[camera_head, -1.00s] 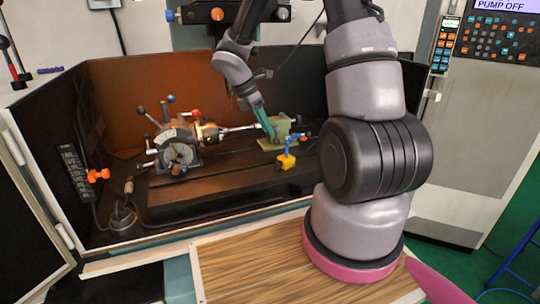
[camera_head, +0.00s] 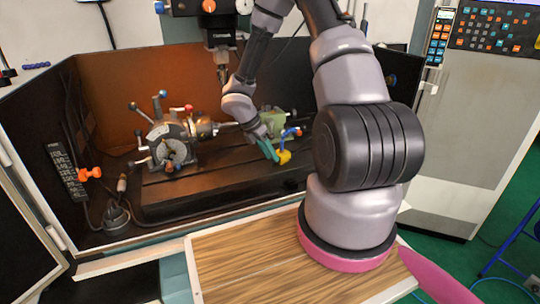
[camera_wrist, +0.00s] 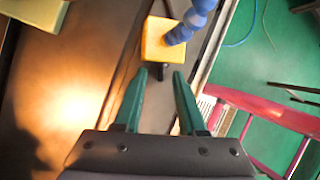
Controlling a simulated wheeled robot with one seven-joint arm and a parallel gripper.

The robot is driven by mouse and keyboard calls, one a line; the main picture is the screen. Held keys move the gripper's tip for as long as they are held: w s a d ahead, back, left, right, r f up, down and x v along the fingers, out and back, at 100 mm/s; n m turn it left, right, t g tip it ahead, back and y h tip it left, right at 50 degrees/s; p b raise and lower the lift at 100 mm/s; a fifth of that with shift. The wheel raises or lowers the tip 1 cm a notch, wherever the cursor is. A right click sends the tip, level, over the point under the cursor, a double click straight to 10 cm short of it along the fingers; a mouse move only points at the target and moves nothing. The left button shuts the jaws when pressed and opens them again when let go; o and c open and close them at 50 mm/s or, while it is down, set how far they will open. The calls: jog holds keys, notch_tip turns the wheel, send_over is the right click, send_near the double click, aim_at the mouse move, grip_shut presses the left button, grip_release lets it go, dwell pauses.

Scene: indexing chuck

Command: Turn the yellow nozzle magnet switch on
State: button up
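The yellow nozzle magnet (camera_head: 284,157) sits on the dark machine bed with a blue segmented hose rising from it. In the wrist view the yellow block (camera_wrist: 155,42) lies just ahead of the fingertips, with the blue hose (camera_wrist: 188,22) on its right. A small dark knob, seemingly the switch (camera_wrist: 162,70), sticks out of the block's near side, in line with the finger gap. My gripper (camera_head: 272,156) has teal fingers pointing at the block. In the wrist view my gripper (camera_wrist: 160,75) is open and empty. Contact with the knob cannot be told.
The indexing chuck (camera_head: 172,145) with several ball-ended levers stands to the left on the bed. A green block (camera_head: 272,121) is behind the nozzle. A dark spindle head (camera_head: 221,50) hangs above. The front of the bed (camera_head: 205,187) is clear.

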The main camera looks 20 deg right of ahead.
jog(key=shift+d+f, duration=0.1)
jog(key=shift+f, duration=0.1)
grip_shut()
jog(key=shift+s+d+r+t+y, duration=0.1)
jog(key=shift+s+t+y, duration=0.05)
jog(key=shift+t, duration=0.5)
jog(key=shift+s+t+y, duration=0.1)
jog(key=shift+t+y, duration=0.05)
jog(key=shift+t, duration=0.5)
jog(key=shift+m, duration=0.3)
grip_release()
jog(key=shift+r, duration=0.1)
